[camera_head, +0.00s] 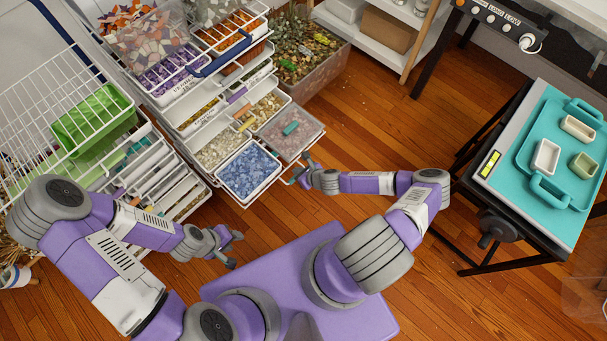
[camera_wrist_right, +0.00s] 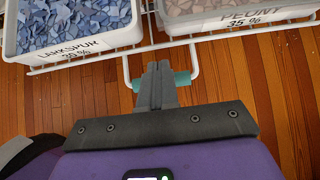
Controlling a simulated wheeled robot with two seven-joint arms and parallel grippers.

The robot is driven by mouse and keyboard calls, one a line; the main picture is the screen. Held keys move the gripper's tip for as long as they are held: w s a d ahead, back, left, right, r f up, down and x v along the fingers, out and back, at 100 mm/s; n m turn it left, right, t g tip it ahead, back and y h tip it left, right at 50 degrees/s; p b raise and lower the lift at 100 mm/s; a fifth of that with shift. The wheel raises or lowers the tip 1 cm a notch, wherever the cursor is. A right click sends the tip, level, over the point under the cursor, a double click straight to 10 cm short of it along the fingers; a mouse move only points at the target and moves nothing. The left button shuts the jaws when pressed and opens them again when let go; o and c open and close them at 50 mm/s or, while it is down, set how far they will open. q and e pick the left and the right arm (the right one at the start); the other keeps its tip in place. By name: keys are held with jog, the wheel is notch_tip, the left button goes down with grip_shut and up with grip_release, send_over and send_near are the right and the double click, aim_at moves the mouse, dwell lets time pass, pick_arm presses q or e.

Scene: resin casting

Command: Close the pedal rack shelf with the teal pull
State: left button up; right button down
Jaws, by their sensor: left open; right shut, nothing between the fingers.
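The pulled-out shelf of the wire rack holds a bin of blue chips (camera_head: 249,171) and a bin of pinkish chips (camera_head: 290,133). In the right wrist view these bins are labelled Larkspur (camera_wrist_right: 75,45) and Peony (camera_wrist_right: 235,20). A white wire loop with a teal pull (camera_wrist_right: 183,79) sticks out from the shelf front. My right gripper (camera_head: 298,173) is shut and empty at this front. In its wrist view the fingers (camera_wrist_right: 157,68) cover the middle of the teal pull; I cannot tell whether they touch it. My left gripper (camera_head: 232,250) is open and empty, above the floor.
Upper baskets of the rack (camera_head: 205,55) hold more chip bins. A second wire rack with a green bin (camera_head: 92,120) stands at the left. A planter-like box (camera_head: 315,80) is behind. A table with a teal tray (camera_head: 530,145) stands at the right. Wooden floor before the shelf is clear.

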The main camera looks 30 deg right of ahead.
pick_arm(q)
jog(key=shift+f+b, duration=0.7)
jog(key=shift+f, duration=0.2)
pick_arm(e)
jog(key=shift+x, duration=1.9)
